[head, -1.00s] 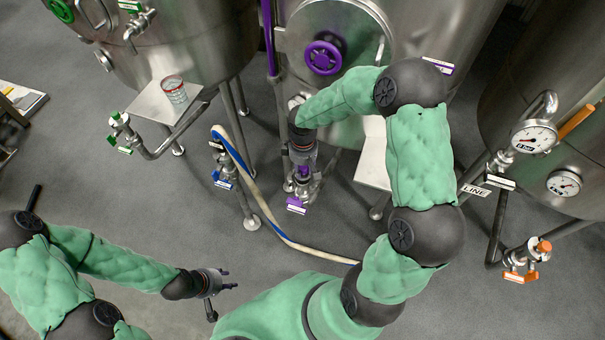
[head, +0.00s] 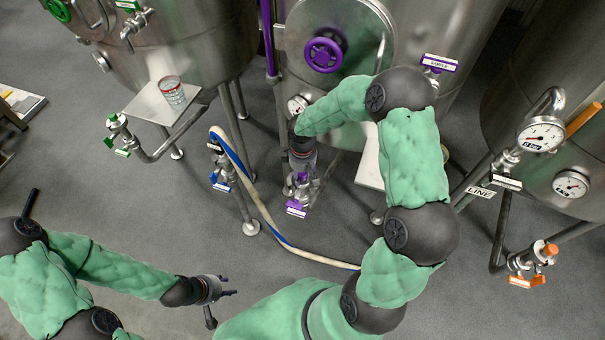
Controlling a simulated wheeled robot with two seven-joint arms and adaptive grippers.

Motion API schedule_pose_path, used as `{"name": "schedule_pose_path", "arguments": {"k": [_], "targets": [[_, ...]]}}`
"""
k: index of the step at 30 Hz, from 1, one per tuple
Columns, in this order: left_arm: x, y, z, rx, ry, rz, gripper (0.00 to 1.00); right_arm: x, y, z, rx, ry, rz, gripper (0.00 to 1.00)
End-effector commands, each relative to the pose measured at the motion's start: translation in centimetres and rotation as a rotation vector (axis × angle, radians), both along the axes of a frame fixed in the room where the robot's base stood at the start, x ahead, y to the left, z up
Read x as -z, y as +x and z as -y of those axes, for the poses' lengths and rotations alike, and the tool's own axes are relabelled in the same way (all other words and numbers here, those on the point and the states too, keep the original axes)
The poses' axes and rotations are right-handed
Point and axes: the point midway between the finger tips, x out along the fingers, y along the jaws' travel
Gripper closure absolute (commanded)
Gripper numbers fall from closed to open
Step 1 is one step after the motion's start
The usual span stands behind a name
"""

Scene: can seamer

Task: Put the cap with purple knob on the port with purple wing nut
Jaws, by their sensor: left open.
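The port with the purple wing nut (head: 301,190) is at the foot of the middle tank, with a purple tag just below it. My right gripper (head: 302,172) points down right above this port. Its fingers are small and partly hidden, so I cannot tell whether they are open or shut. A cap with a purple knob cannot be made out apart from the purple parts at the port. My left gripper (head: 226,288) is open and empty over the floor at the lower left, well away from the port.
A blue-and-cream hose (head: 262,208) runs from the blue-tagged valve (head: 222,176) across the floor. A tank leg (head: 246,205) stands left of the port. Left, a can (head: 172,92) stands on a shelf. The right tank has an orange-marked port (head: 533,258).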

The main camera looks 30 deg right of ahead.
Motion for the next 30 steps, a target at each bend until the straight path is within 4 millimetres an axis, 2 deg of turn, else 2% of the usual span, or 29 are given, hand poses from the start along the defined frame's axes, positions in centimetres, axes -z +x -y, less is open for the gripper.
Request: {"name": "schedule_pose_path", "arguments": {"k": [10,14,17,24,30], "targets": [[-0.1,0.0,0.0,0.000,0.000,0.000,0.59,-0.1,0.0,0.0,0.000,0.000,-0.001,0.45],[-0.6,0.0,0.0,0.000,0.000,0.000,0.59,-0.9,0.0,0.0,0.000,0.000,0.001,0.45],[-1.3,0.0,0.0,0.000,0.000,0.000,0.59,-2.4,0.0,0.0,0.000,-0.001,0.002,0.45],[-3.3,0.0,0.0,0.000,0.000,0.000,0.59,-7.4,0.1,0.0,0.000,-0.001,0.004,0.45],[-4.5,0.0,0.0,0.000,0.000,0.000,0.59,-10.7,0.0,0.0,-0.001,0.000,0.001,0.45]]}}
